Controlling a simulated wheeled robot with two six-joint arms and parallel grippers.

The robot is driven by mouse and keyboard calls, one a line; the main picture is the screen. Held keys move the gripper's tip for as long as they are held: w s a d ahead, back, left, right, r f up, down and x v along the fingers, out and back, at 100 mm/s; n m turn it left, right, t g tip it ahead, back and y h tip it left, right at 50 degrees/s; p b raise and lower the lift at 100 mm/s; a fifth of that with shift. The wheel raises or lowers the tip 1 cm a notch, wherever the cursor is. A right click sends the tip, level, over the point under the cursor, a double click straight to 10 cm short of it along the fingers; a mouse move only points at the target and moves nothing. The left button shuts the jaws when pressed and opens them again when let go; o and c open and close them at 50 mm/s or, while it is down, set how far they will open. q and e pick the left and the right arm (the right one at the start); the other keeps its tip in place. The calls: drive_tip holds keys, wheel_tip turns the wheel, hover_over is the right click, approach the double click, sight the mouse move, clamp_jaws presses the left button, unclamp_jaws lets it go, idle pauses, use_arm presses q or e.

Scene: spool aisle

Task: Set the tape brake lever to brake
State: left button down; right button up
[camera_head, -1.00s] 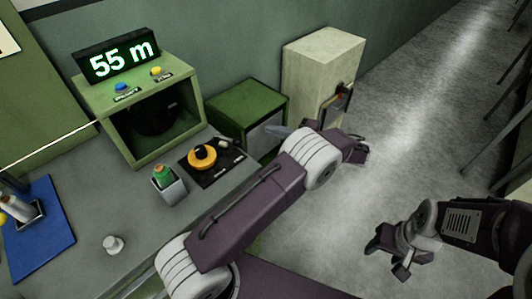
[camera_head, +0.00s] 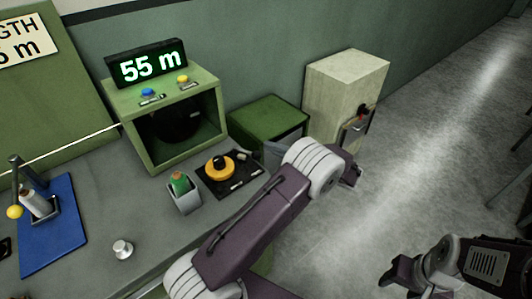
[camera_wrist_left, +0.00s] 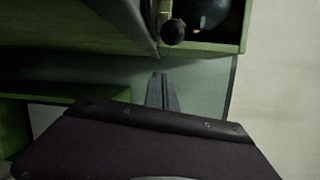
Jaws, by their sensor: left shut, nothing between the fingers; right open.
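The tape brake appears to be the yellow disc with a black knob (camera_head: 220,166) on a dark plate (camera_head: 238,181) with small white labels, on the bench. Which setting it is on cannot be read. In the left wrist view a dark round knob (camera_wrist_left: 173,32) shows beyond my fingertips, apart from them. My left gripper (camera_wrist_left: 162,78) is shut and empty. My right gripper (camera_head: 391,272) is open and empty over the floor at lower right.
A green box (camera_head: 155,165) with a 55 m display (camera_head: 146,64) stands behind the brake. A cup with a green-topped item (camera_head: 184,196) stands close to its left. A low green cabinet (camera_head: 268,115) and a beige cabinet (camera_head: 345,75) stand to the right.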

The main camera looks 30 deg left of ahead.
sight(248, 153)
use_arm(q)
drive_tip(key=s, duration=0.3)
drive_tip(key=shift+s+a+r, duration=0.2)
drive_tip(key=shift+s+r, duration=0.15)
drive_tip(key=shift+s, duration=0.05)
